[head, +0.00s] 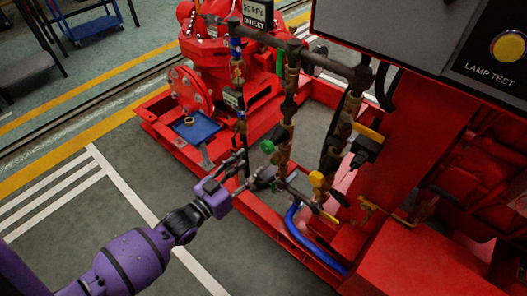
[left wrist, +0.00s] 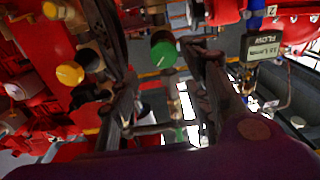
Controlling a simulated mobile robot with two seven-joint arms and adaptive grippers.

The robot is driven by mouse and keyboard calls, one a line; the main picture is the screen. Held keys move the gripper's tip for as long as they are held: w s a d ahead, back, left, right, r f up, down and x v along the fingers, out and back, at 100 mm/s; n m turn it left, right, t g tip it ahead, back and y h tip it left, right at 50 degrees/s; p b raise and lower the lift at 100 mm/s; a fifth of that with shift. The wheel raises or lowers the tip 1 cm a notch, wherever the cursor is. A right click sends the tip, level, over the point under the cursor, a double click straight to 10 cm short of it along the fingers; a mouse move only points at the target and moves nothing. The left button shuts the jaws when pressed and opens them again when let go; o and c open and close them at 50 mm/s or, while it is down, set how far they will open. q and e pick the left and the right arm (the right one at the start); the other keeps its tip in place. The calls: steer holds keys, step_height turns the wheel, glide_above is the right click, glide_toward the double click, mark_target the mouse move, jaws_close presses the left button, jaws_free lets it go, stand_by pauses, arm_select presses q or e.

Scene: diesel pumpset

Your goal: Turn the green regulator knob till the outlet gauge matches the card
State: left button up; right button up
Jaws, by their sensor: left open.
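The green regulator knob (head: 267,147) sits on the vertical pipework near the middle of the head view. In the left wrist view the green knob (left wrist: 163,50) shows round and close, between the far ends of the fingers. My left gripper (head: 256,166) is open, just below the knob, with its fingers pointing toward the pipe. I cannot tell whether a finger touches the knob. I cannot make out the outlet gauge's dial. My right gripper is out of view.
Pipes and valves with yellow handles (head: 368,133) stand close to the right. A blue tray (head: 196,129) sits left of the pipework. A red base frame (head: 262,216) runs below, with a blue hose (head: 302,238). A flow card (left wrist: 262,48) hangs nearby.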

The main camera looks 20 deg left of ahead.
mark_target(268, 152)
arm_select(q)
steer(key=b+x, duration=0.1)
steer(key=x, duration=0.6)
steer(key=shift+w+d, duration=0.1)
steer(key=shift+w, duration=0.25)
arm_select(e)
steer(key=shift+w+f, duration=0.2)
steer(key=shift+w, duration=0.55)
arm_select(q)
steer(key=c, duration=1)
steer(key=shift+m+p, duration=0.45)
steer(key=shift+m, duration=0.25)
steer(key=shift+d+f+m, duration=0.1)
steer(key=shift+m, duration=0.4)
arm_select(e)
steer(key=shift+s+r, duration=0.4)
